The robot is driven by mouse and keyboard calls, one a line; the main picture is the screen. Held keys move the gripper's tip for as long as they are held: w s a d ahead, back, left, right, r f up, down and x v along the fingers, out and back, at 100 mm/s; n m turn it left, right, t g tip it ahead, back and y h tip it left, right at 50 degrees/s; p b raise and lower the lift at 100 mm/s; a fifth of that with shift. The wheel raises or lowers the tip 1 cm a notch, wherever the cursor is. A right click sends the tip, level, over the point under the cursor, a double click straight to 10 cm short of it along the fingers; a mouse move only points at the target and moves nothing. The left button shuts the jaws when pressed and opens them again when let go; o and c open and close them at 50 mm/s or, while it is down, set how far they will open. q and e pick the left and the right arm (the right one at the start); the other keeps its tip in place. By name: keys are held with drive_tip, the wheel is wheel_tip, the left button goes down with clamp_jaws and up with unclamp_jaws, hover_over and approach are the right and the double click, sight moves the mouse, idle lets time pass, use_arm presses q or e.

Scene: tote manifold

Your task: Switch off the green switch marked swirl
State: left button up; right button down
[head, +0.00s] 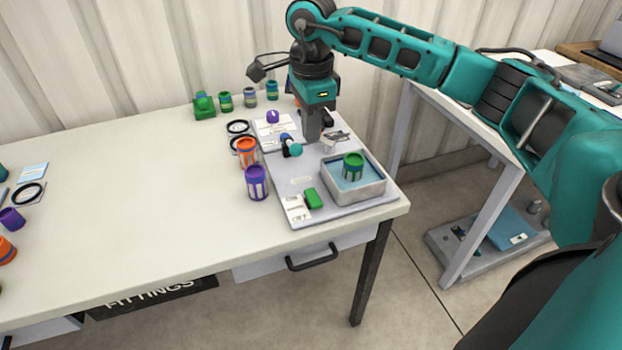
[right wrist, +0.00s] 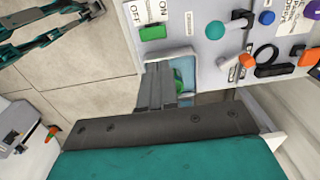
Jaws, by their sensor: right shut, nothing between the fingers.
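The green switch (head: 313,198) sits on the front part of the grey panel (head: 290,184), just right of a white label plate (head: 296,208). It also shows at the top of the right wrist view (right wrist: 153,33), beside a label reading ON and OFF (right wrist: 143,11). No swirl marking is legible, and I cannot tell which way the switch is set. My right gripper (head: 312,138) is shut and empty, pointing down over the back right part of the panel, behind the switch and apart from it. Its fingers (right wrist: 160,85) partly hide the tub in the right wrist view. My left gripper is not in view.
A grey tub (head: 370,190) holding a green jar (head: 353,165) stands right of the switch. A teal-ended lever (head: 295,150) and a purple knob (head: 273,116) lie farther back on the panel. Orange (head: 246,152) and purple (head: 257,182) jars stand left of it. The table's middle is clear.

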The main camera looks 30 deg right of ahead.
sight(311, 193)
wheel_tip(311, 193, down, 14)
idle(0.6)
drive_tip(key=shift+w+f, duration=0.1)
drive_tip(key=shift+f, duration=0.15)
drive_tip(key=shift+w+g, duration=0.1)
drive_tip(key=shift+g, duration=0.3)
drive_tip(key=shift+s, duration=0.2)
